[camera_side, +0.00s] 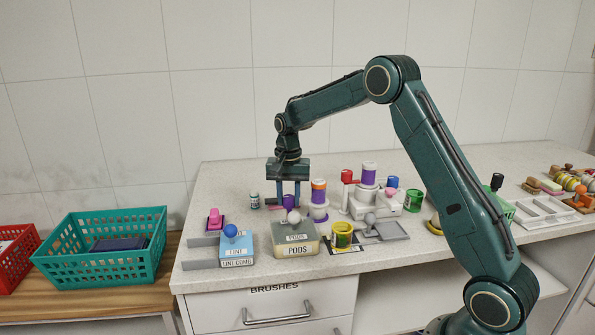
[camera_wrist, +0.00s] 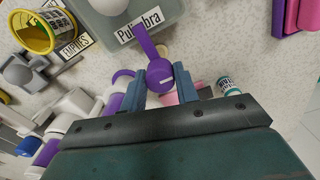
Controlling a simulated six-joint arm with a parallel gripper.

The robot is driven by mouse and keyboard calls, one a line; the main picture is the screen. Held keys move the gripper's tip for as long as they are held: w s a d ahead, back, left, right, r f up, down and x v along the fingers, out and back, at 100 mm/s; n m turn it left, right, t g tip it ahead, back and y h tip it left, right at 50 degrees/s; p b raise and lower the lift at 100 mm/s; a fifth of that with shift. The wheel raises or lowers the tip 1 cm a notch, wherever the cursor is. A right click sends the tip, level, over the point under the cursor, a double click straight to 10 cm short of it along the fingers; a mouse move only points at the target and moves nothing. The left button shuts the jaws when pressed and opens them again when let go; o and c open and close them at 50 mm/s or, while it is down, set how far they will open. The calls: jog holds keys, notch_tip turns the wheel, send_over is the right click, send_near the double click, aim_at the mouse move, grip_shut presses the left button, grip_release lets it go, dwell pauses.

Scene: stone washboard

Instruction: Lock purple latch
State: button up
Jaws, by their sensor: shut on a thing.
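The purple latch (camera_wrist: 148,42) shows in the wrist view as a flat arm with a round end that carries a small white mark. My gripper (camera_wrist: 160,80) is shut on the round end, with one finger on each side. In the side view, a purple piece (camera_side: 289,201) shows low between the fingers of my gripper (camera_side: 288,203), close to the counter. A pink part (camera_wrist: 170,98) lies under or behind the latch, partly hidden by the fingers. I cannot tell the latch's exact angle against its base.
A grey-green PODS box (camera_side: 297,238) stands in front, with a blue-lidded LINT box (camera_side: 237,248) to its left. A small bottle (camera_side: 255,200) is left of my gripper; a purple-orange stacked cylinder (camera_side: 319,200) is close right. A yellow cup (camera_side: 342,236) stands front right.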

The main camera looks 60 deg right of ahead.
aim_at(289, 197)
jog(key=o, duration=1)
jog(key=shift+r, duration=0.15)
notch_tip(289, 197, up, 14)
jog(key=shift+f, duration=0.2)
